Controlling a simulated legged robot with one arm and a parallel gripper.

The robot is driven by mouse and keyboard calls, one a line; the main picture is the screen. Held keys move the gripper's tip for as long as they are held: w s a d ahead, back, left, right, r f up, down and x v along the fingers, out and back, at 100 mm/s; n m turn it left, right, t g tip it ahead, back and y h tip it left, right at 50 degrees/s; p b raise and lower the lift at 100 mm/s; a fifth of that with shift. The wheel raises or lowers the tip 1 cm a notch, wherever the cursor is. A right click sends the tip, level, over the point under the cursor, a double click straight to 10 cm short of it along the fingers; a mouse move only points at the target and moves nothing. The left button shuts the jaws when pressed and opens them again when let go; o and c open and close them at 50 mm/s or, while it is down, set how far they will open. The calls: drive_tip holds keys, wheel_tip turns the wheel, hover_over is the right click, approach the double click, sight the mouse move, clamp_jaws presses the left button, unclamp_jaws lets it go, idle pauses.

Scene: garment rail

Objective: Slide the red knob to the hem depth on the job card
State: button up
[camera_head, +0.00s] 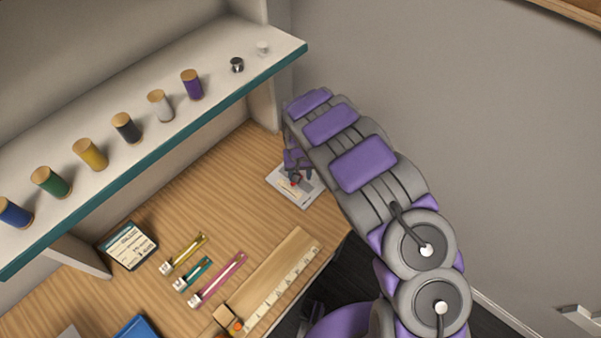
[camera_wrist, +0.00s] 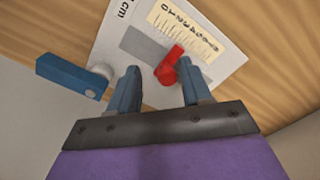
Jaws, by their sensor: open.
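The red knob (camera_wrist: 167,68) sits on a white gauge plate (camera_wrist: 104,45), beside a cream number scale (camera_wrist: 185,30) and a grey strip (camera_wrist: 143,46). My gripper (camera_wrist: 160,78) is open, its blue fingertips on either side of the knob's near end, with the right one closer. I cannot tell whether either touches it. In the head view the plate (camera_head: 303,198) lies at the far right of the table, under my gripper (camera_head: 297,166). The knob (camera_head: 296,180) is a small red spot there. A card in a dark holder (camera_head: 128,246), probably the job card, is too small to read.
A blue block (camera_wrist: 72,76) with a silver knob stands left of the plate in the wrist view. A wooden ruler board (camera_head: 270,284) and coloured strips (camera_head: 217,279) lie on the table (camera_head: 240,190). A shelf (camera_head: 140,82) with several thread spools overhangs the back.

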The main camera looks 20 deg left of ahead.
drive_tip(key=shift+a+r, duration=0.1)
drive_tip(key=shift+a, duration=0.15)
wheel_tip(320, 180, up, 17)
drive_tip(key=p, duration=0.3)
drive_tip(key=shift+d, duration=0.3)
drive_tip(key=shift+w, duration=0.1)
